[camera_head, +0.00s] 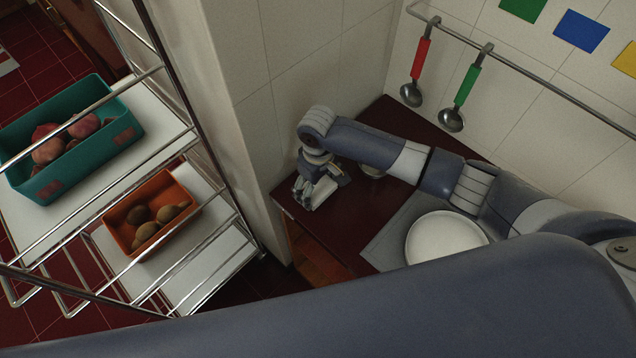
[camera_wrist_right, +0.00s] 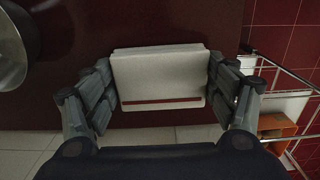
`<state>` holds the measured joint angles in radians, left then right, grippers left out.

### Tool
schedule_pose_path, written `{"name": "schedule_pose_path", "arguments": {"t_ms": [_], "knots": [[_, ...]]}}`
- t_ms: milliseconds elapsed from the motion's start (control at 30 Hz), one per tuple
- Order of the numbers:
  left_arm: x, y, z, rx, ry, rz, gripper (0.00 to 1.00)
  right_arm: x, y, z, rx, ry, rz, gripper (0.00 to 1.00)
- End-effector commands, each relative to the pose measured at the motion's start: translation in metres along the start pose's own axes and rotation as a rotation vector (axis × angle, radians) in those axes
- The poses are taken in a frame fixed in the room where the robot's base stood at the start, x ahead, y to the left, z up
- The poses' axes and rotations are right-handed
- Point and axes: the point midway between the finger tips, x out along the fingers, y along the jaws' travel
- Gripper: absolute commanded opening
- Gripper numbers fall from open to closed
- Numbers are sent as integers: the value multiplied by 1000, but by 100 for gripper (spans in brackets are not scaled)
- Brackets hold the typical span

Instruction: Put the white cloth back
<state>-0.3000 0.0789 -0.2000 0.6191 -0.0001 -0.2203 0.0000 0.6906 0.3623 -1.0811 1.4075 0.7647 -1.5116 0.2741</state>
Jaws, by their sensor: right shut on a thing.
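The white cloth (camera_wrist_right: 158,78) is a folded pale block with a dark red stripe along one edge. In the right wrist view it sits between the two fingers of my right gripper (camera_wrist_right: 160,90), which is shut on it. In the head view my right gripper (camera_head: 318,188) is over the left end of the dark red counter, near the wall corner, and only a small part of the cloth shows there. I cannot tell whether the cloth touches the counter. My left gripper is not in view.
A white plate (camera_head: 446,238) lies on a grey mat (camera_head: 392,236) on the dark red counter (camera_head: 345,222). Ladles with a red handle (camera_head: 421,60) and a green handle (camera_head: 466,86) hang from a wall rail. A wire shelf at left holds a teal crate (camera_head: 120,135) and an orange crate (camera_head: 180,190).

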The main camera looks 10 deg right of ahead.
Motion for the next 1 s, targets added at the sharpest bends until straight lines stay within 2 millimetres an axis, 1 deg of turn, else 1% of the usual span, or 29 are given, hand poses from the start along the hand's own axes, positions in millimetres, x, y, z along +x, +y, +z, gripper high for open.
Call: {"name": "schedule_pose_path", "arguments": {"t_ms": [367, 400, 433, 467, 867, 1000], "knots": [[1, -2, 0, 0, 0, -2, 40, 6, -1, 0, 0, 0, 0, 56], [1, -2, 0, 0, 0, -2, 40, 5, 0, 0, 0, 0, 0, 88], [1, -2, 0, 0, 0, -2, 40, 5, 0, 0, 0, 0, 0, 94], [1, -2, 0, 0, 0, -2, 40, 5, 0, 0, 0, 0, 0, 99], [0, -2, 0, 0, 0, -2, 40, 4, 0, 0, 0, 0, 0, 99], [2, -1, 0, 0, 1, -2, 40, -4, 0, -1, 0, 2, 0, 99]]}}
